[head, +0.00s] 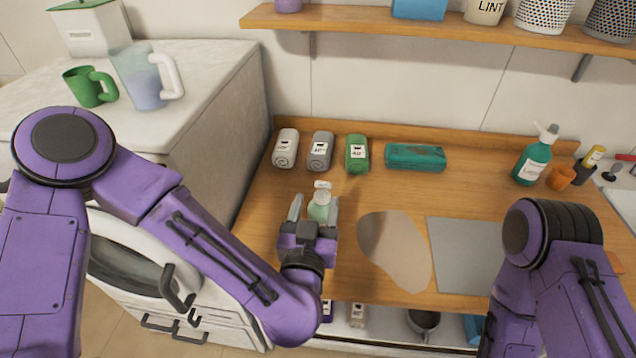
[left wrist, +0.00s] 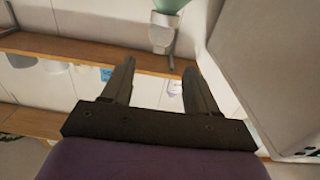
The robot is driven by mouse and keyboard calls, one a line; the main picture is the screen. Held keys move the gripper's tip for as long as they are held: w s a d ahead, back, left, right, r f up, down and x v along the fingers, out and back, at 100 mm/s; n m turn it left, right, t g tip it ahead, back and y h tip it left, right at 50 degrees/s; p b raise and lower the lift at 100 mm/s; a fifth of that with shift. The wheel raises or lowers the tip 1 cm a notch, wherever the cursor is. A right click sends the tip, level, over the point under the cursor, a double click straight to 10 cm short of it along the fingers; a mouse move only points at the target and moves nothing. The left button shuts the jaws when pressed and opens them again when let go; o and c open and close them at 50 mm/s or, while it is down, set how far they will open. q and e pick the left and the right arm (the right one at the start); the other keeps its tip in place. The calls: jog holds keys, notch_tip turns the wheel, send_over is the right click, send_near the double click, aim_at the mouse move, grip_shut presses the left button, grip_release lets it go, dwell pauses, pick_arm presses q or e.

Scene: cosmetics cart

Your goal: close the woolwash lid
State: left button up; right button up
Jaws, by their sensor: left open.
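A pale green bottle (head: 319,209) with a white lid (head: 322,186) stands on the wooden counter; I take it for the woolwash, but no label is readable. The bottle (left wrist: 172,4) and its white lid (left wrist: 162,30) also show at the top of the left wrist view. I cannot tell whether the lid is fully open. My left gripper (head: 314,208) is open, its fingers to either side of the bottle in the head view. In the left wrist view the gap between the fingers (left wrist: 158,66) is empty. My right gripper is out of view.
Three rolled towels, white (head: 286,149), grey (head: 320,151) and green (head: 357,153), lie behind the bottle. A teal case (head: 415,157) lies right of them. A brown patch (head: 395,250) and a grey mat (head: 465,254) lie to the right. A green pump bottle (head: 532,163) stands farther right.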

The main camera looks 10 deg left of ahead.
aim_at(322, 183)
pick_arm(q)
jog(key=w, duration=0.1)
jog(key=w+p, duration=0.1)
jog(key=w, duration=0.3)
jog(key=shift+w+d+r+p, duration=0.1)
jog(key=shift+w+d+p, duration=0.05)
jog(key=shift+d+p, duration=0.15)
jog(key=shift+w+a, duration=0.1)
jog(key=shift+w, duration=0.1)
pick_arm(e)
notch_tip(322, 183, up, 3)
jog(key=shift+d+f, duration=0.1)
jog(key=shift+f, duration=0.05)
